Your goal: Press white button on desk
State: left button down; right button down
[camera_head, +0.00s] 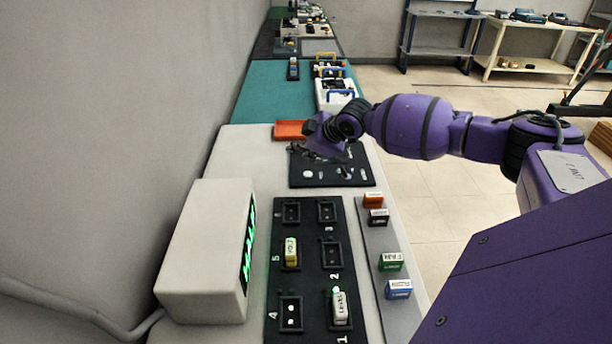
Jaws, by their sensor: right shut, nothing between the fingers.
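A round white button (307,174) shows on a dark panel (328,181) on the desk. My purple right arm reaches in from the right. My right gripper (299,150) is shut and empty, over the far left part of the dark panel, just beyond the button in the picture. The gripper hides part of the panel's far side. I cannot tell how high the fingertips are above the panel, but the button's top is visible. My left gripper is not in view.
Nearer on the desk (228,155) are a white box with a green display (205,250), a black numbered board (308,275) with yellow and white blocks, and a grey strip with several coloured blocks (390,262). An orange tray (289,130) lies beyond the gripper. A wall stands left.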

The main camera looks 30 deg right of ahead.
aim_at(308, 175)
notch_tip(308, 175, down, 3)
jog(key=shift+f+b, duration=0.15)
jog(key=shift+b, duration=0.2)
jog(key=shift+f, duration=0.65)
dwell(0.7)
jog(key=shift+f, duration=0.4)
